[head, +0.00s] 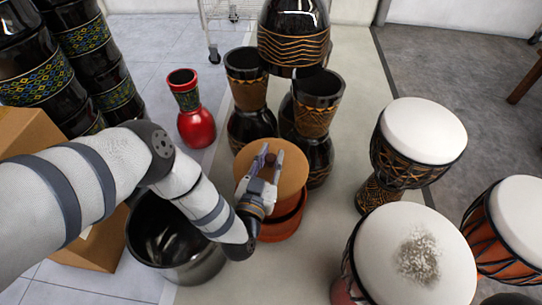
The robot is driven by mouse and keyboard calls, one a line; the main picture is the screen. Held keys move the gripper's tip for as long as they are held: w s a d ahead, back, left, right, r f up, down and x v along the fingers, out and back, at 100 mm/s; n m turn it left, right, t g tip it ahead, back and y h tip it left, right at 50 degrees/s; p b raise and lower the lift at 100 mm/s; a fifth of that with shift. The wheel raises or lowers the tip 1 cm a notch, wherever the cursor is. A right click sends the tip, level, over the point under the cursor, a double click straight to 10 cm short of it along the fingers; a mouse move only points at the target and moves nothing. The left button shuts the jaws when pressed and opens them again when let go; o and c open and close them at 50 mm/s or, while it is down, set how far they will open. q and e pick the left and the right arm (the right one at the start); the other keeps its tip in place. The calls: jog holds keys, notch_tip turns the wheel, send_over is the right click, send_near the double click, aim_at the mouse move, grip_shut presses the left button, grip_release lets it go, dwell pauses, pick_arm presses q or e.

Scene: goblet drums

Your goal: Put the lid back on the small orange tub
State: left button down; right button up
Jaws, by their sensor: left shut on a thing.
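The lid (291,174) is a round tan-orange disc with a small dark brown knob in its middle. My left gripper (268,160) reaches over it from the lower side and is shut on the knob. The small orange tub (283,228) shows below the lid, reddish orange, with part of its rim visible at the right. The lid covers most of the tub's opening from this view and looks shifted toward the far side. I cannot tell whether it touches the rim. My right gripper is not in view.
Dark goblet drums (314,120) stand close behind the lid. A black glossy pot (150,235) is under my left arm. A red vase (196,126) is at the back left. White-topped drums (422,130) stand on the right. Pale floor is clear between them and the tub.

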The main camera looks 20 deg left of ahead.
pick_arm(q)
jog(key=shift+f, duration=0.15)
jog(key=c, duration=1.4)
grip_release()
jog(key=shift+o, duration=0.2)
jog(key=shift+r+p, duration=0.35)
jog(key=shift+r, duration=0.4)
jog(key=s+d+p, duration=0.1)
jog(key=s+p, duration=0.2)
jog(key=s, duration=0.9)
jog(key=shift+f, duration=0.2)
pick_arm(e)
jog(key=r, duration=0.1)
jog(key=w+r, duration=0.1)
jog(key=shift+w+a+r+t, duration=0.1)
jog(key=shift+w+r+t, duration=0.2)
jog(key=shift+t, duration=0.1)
pick_arm(q)
jog(key=shift+r, duration=0.1)
